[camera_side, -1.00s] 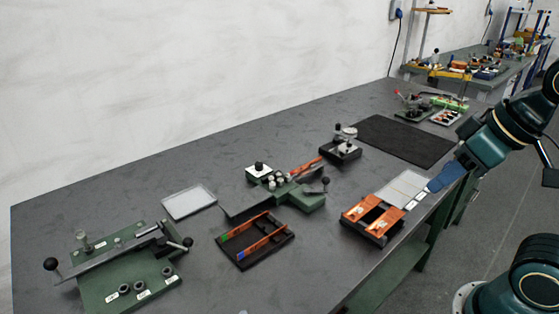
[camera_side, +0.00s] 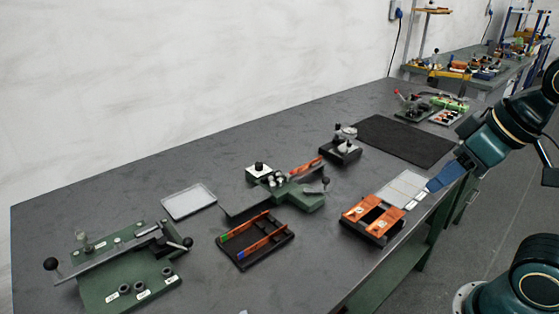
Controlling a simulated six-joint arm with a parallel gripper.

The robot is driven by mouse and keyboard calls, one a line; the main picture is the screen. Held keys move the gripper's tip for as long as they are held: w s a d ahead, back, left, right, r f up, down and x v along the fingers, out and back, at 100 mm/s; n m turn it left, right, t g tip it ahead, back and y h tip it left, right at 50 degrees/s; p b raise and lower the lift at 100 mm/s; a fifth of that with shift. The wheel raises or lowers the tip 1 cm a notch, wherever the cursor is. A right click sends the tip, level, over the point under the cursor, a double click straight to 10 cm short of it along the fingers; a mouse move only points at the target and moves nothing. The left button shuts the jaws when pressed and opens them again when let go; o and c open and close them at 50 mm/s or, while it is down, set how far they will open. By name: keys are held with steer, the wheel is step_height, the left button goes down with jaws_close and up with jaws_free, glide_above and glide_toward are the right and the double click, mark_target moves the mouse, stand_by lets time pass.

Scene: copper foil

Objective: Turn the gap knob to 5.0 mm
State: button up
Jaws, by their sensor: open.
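A green bench device (camera_side: 300,198) stands in the middle of the table, with small rollers or posts and a black-knobbed lever (camera_side: 325,181). A black knob on a white plate (camera_side: 258,168) sits at its back left; this may be the gap knob, but no scale or reading is legible. An orange copper-coloured strip (camera_side: 308,165) lies at the device's back right. My gripper (camera_side: 416,201), with pale fingertips, is at the table's right edge, beside a pale sheet, well to the right of the device. It is open and apart from the knob; I see nothing held.
A black tray (camera_side: 243,262) with coloured strips lies in front of the device. A holder with orange pieces (camera_side: 371,216) stands near my gripper. A green lever fixture (camera_side: 125,268) is at front left, a small dial-like instrument (camera_side: 342,147) behind. A dark mat (camera_side: 405,142) lies at back right.

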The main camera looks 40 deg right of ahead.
steer(key=w+a+r+m+y, duration=0.1)
steer(key=w+r+m, duration=0.55)
steer(key=w, duration=0.65)
steer(key=m+g+y, duration=0.2)
steer(key=m, duration=1.9)
glide_above(259, 163)
steer(key=s+d, duration=0.4)
step_height(259, 163, down, 16)
steer(key=shift+s+f+n, duration=0.15)
steer(key=shift+s+n, duration=0.1)
steer(key=shift+a+f, duration=0.1)
steer(key=shift+f, duration=0.05)
steer(key=x, duration=1.3)
steer(key=shift+s+a+f, duration=0.1)
steer(key=shift+a+f, duration=0.1)
steer(key=shift+f, duration=0.05)
steer(key=c, duration=1)
